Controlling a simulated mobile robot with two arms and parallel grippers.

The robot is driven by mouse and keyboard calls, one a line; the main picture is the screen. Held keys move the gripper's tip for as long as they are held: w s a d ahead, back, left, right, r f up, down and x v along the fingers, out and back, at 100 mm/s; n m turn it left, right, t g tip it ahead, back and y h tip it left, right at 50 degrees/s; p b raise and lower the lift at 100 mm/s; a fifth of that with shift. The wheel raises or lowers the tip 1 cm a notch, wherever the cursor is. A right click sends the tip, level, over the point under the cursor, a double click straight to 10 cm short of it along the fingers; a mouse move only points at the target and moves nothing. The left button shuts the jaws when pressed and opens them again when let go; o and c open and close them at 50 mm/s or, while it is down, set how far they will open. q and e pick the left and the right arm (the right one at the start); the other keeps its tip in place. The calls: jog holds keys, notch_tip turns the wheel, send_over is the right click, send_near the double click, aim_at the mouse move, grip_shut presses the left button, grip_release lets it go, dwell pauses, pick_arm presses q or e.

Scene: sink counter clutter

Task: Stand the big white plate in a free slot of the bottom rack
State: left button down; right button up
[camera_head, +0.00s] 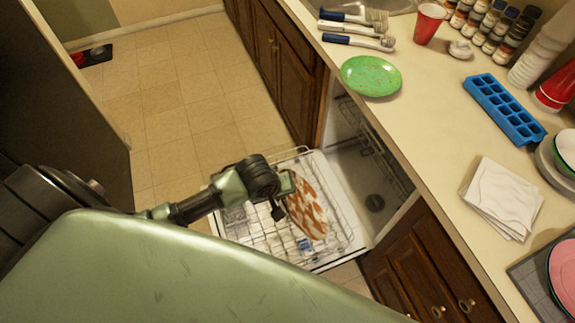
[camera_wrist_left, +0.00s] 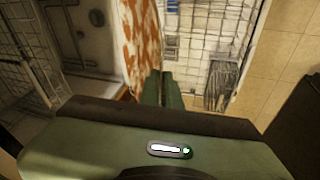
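A big white plate with orange-brown patches (camera_head: 308,208) is tilted up nearly on edge over the right part of the bottom rack (camera_head: 262,243). My left gripper (camera_head: 284,185) is at the plate's upper left edge and appears shut on it. In the left wrist view the fingers (camera_wrist_left: 161,88) are close together at the edge of the patterned plate (camera_wrist_left: 138,38). The rack's white wires (camera_wrist_left: 198,48) show beyond it. I cannot tell whether the plate's lower edge sits in a slot. My right gripper is in neither view.
The open dishwasher (camera_head: 372,160) is right of the rack, under the counter. On the counter are a green plate (camera_head: 371,76), red cup (camera_head: 429,23), blue ice tray (camera_head: 504,108) and white napkins (camera_head: 502,197). A small blue item (camera_head: 304,244) is in the rack.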

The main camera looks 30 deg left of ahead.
pick_arm(q)
jog(key=s+a+f+g+y+p, duration=0.2)
jog(key=s+a+f+g+y, duration=0.2)
jog(key=a+f, duration=0.3)
jog(key=shift+s+a+f+n, duration=0.25)
jog(key=shift+s+a+n, duration=0.05)
jog(key=shift+g, duration=0.3)
notch_tip(320, 180, down, 16)
jog(key=b, duration=0.9)
jog(key=shift+r+y+b, duration=0.25)
jog(key=shift+y+b, duration=0.05)
jog(key=shift+b, duration=0.1)
dwell(0.4)
